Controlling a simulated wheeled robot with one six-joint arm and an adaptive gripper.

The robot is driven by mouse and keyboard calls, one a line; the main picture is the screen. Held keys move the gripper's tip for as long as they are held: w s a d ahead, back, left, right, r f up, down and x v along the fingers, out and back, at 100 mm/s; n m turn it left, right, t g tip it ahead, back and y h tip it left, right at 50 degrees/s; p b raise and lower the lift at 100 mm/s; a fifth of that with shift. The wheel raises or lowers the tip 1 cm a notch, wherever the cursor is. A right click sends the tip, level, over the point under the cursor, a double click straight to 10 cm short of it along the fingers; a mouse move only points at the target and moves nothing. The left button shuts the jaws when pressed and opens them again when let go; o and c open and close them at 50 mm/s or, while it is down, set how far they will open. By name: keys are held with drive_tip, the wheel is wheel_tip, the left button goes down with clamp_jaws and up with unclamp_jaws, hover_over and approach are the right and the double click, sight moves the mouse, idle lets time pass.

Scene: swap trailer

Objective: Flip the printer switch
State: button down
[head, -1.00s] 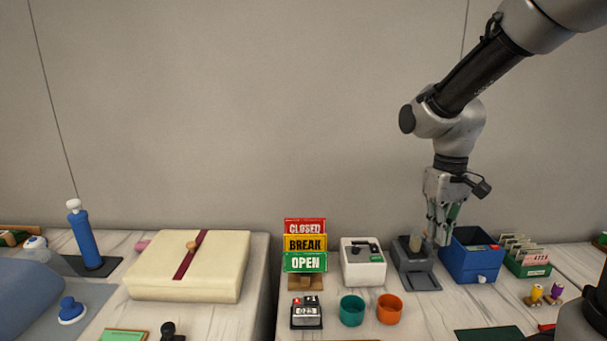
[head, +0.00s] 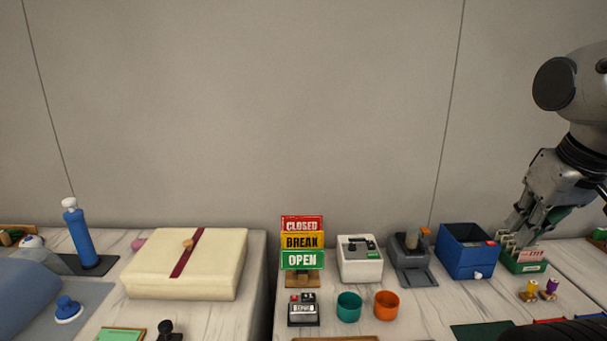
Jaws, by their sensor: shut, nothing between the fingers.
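No device is clearly marked as the printer, and I cannot make out which part is its switch. A white box (head: 361,268) with a black part on top and a green label stands right of the signs. A grey device (head: 411,272) with an orange-topped part stands to its right. A blue box (head: 466,262) with a small red part on top and a white knob in front stands further right. My gripper (head: 517,232) is shut and empty at the far right, above or just behind the green card holder (head: 529,265); its tips are partly hard to make out.
CLOSED, BREAK and OPEN signs (head: 302,243) stand at the middle. In front are a small counter (head: 303,311), a teal cup (head: 348,308) and an orange cup (head: 387,305). Yellow and purple spools (head: 540,290) lie right. A cream box (head: 185,268) stands left.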

drive_tip(key=n+g, duration=0.4)
drive_tip(key=n, duration=1.4)
hover_over(364, 244)
wheel_tip(364, 244, down, 10)
drive_tip(key=shift+s+r, duration=0.15)
drive_tip(key=shift+r, duration=0.05)
wheel_tip(364, 244, down, 14)
